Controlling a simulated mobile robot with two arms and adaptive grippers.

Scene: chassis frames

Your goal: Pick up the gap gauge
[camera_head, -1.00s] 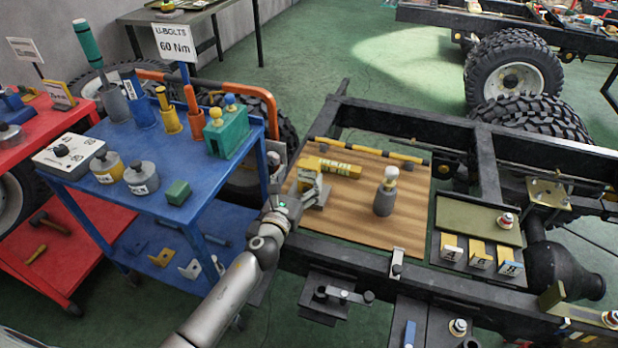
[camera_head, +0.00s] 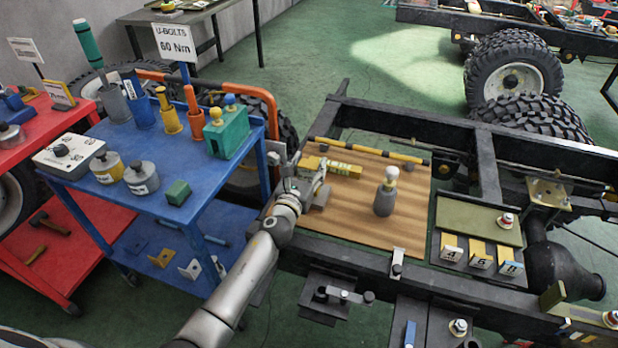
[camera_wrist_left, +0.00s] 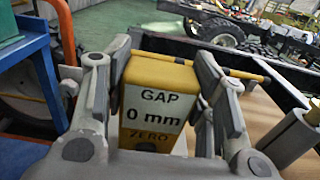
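The gap gauge (camera_head: 340,168) is a yellow bar with a pale lettered strip, lying on the wooden board (camera_head: 345,220) over the chassis frame. In the left wrist view its near end (camera_wrist_left: 158,105) faces me and reads "GAP 0 mm" and "ZERO". My left gripper (camera_head: 316,178) is at the gauge's left end. In the wrist view its two fingers (camera_wrist_left: 163,75) stand on either side of the gauge, close to its sides. They look open around it; I cannot see clear contact. My right gripper is not in view.
A grey bottle-shaped piece with a pale knob (camera_head: 385,193) stands right of the gauge. A yellow-and-black rod (camera_head: 365,150) lies behind it. The blue cart (camera_head: 95,205) with tools is at the left.

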